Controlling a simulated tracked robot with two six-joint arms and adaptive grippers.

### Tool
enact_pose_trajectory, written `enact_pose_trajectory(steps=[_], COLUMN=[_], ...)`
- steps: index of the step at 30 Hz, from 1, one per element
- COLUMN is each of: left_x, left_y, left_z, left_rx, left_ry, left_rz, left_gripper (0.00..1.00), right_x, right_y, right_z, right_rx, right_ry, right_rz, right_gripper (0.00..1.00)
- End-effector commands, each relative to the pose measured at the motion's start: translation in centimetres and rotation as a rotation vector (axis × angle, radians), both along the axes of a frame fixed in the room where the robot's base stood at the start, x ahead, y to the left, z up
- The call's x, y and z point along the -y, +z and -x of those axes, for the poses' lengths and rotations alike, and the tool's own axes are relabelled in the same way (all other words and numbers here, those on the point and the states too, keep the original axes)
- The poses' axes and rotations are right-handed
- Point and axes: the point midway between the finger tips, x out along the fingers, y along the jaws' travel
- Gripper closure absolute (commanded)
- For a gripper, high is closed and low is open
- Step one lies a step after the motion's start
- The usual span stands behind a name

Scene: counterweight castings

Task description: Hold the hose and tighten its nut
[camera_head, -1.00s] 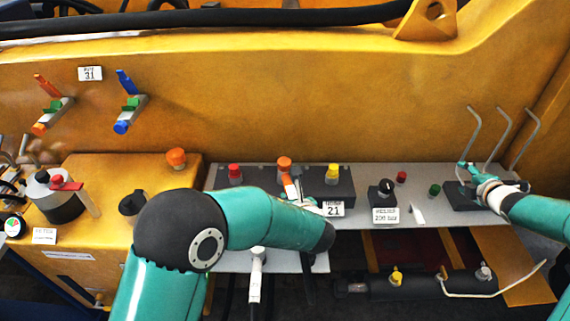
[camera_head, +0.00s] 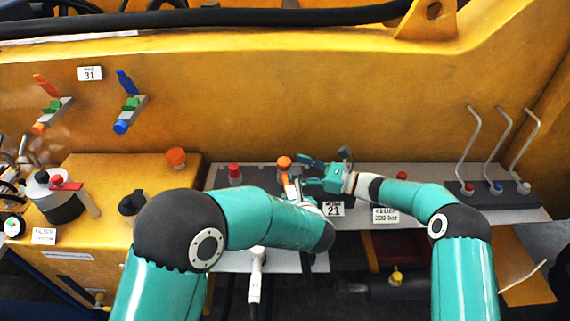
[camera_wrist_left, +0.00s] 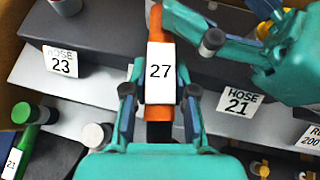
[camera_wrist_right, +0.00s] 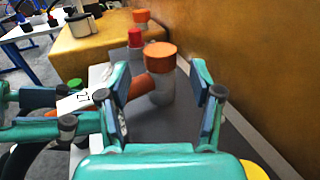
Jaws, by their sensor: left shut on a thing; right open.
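An orange hose (camera_head: 288,188) with a white tag reading 27 (camera_wrist_left: 160,72) rises from my left gripper (camera_wrist_left: 160,95), whose fingers are shut on it. In the right wrist view the hose (camera_wrist_right: 136,87) meets the side of a grey fitting (camera_wrist_right: 160,92) under an orange cap (camera_wrist_right: 160,55); the cap also shows in the head view (camera_head: 284,162). I cannot tell which part is the nut. My right gripper (camera_head: 307,171) is open, its fingers pointing left towards the fitting. In its wrist view the fitting appears between the fingers (camera_wrist_right: 168,95); contact is not visible.
A red cap (camera_head: 235,172) stands left of the orange one on the dark block. A label reading HOSE 21 (camera_wrist_left: 238,102) is close to both grippers. The yellow wall (camera_wrist_right: 230,60) rises behind. Levers (camera_head: 500,150) stand at the right.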

Motion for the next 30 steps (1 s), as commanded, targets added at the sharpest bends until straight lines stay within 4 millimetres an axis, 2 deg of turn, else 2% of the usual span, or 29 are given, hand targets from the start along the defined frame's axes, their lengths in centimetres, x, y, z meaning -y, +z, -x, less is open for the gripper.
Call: enact_pose_trajectory(steps=[3,9,20,30], left_x=[0.0,0.0,0.0,0.0], left_y=[-0.1,-0.1,-0.1,-0.1], left_z=[0.0,0.0,0.0,0.0], left_rx=[-0.001,-0.001,-0.001,-0.001], left_ry=[-0.001,-0.001,-0.001,-0.001], left_rz=[-0.001,0.000,0.000,-0.001], left_gripper=[1.00,1.00,1.00,1.00], right_x=[-1.9,-3.8,-4.2,-4.2], right_y=[-0.1,0.0,0.0,0.0], right_z=[-0.7,-1.6,-1.8,-1.8], right_rx=[0.000,-0.002,-0.003,-0.003], right_ry=[0.002,-0.002,-0.003,-0.004], right_rz=[0.001,0.000,0.000,0.000], right_gripper=[0.35,0.35,0.37,0.94])
